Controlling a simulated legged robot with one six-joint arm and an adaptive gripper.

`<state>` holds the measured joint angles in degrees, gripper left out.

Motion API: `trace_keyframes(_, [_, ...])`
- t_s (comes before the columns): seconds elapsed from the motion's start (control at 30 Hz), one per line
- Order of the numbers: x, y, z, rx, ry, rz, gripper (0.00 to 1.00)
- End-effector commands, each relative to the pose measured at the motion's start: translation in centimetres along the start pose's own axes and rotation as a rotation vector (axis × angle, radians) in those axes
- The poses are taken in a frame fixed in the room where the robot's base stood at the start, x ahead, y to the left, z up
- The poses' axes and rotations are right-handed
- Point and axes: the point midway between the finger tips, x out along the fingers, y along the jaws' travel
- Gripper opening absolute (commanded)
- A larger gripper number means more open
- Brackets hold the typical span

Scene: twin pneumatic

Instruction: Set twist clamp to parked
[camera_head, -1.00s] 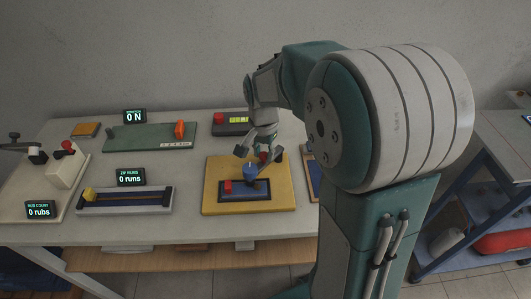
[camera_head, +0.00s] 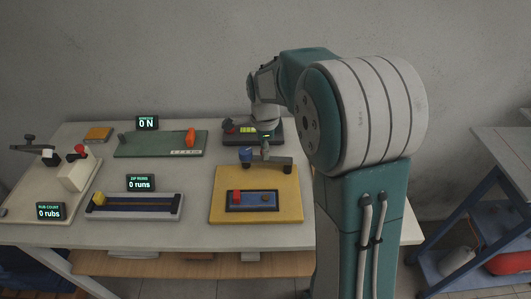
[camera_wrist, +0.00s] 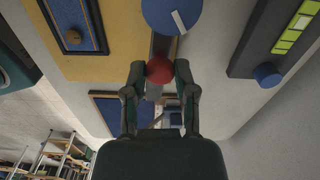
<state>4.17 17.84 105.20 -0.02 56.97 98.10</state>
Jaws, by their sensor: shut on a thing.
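The twist clamp stands on a yellow board (camera_head: 257,212) in the head view. In the wrist view, my gripper (camera_wrist: 160,74) is shut on the clamp's red ball knob (camera_wrist: 158,69), above the grey bar. The blue cap (camera_wrist: 172,14) with a white mark shows beyond it. The knob is hidden in the head view.
A dark unit with a green readout (camera_head: 247,130) stands close behind the clamp. A slide fixture (camera_head: 133,205) and a green panel (camera_head: 160,144) lie to the left. A blue cart (camera_head: 480,235) stands to the right of the table.

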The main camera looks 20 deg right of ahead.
Motion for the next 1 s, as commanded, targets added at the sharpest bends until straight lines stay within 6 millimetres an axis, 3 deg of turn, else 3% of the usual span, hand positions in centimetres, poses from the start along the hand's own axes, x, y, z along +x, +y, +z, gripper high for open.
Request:
trace_keyframes(0.4, [0.2,-1.4,-0.4,0.234,-0.001,0.003,0.0])
trace_keyframes(1.0, [0.2,-1.7,-0.5,0.284,-0.001,0.003,0.0])
